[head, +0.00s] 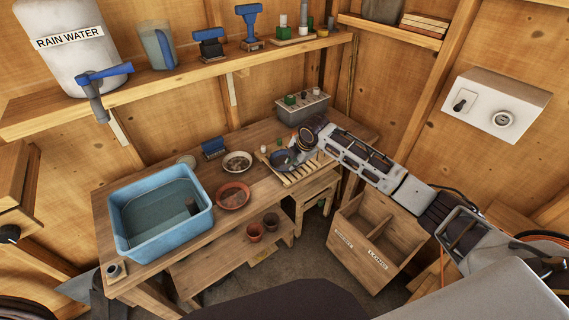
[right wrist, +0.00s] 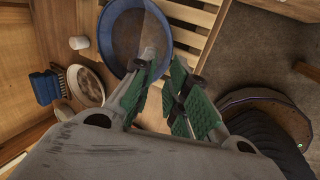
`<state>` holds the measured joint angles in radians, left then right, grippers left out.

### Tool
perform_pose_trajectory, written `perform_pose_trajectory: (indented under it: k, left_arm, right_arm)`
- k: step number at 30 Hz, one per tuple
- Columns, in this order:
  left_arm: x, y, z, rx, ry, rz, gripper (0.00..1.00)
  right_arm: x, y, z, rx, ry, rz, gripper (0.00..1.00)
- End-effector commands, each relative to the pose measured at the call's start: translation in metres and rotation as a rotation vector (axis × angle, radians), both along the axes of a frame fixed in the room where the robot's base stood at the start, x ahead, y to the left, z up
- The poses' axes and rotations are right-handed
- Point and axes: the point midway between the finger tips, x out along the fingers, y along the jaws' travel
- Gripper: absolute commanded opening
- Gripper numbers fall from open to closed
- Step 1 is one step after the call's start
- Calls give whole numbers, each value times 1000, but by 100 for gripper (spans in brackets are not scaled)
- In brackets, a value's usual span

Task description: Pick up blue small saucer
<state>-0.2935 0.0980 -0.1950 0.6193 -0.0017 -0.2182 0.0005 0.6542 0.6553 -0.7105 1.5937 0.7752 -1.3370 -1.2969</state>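The blue small saucer (head: 280,158) lies at the slatted wooden rack (head: 301,174) on the bench's right side. In the right wrist view its round blue rim (right wrist: 108,50) fills the top middle, with slats (right wrist: 205,20) beside it. My right gripper (head: 303,148) is over the rack, partly hiding the saucer. In the right wrist view its green-padded fingers (right wrist: 164,62) stand apart, with a gap between them. One fingertip overlaps the saucer and the other is just beyond its rim; I cannot tell whether they touch it. My left gripper is not in view.
A blue water basin (head: 127,240), a terracotta saucer (head: 233,195), a pebble-filled dish (head: 237,163) and a blue brush (head: 213,148) are left of the rack. A grey box (head: 302,107) stands behind. A wooden crate (head: 375,250) is below on the right.

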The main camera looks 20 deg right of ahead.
Motion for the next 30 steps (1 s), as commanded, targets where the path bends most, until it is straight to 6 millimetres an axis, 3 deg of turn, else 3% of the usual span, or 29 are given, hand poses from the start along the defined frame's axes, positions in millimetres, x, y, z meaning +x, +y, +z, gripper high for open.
perform_pose_trajectory:
  k: [13, 30]
  left_arm:
    - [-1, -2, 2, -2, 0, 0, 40]
    - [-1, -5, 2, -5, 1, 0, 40]
  right_arm:
    - [14, 6, -38, -1, 2, 0, 16]
    - [16, 7, -42, -1, 0, 0, 16]
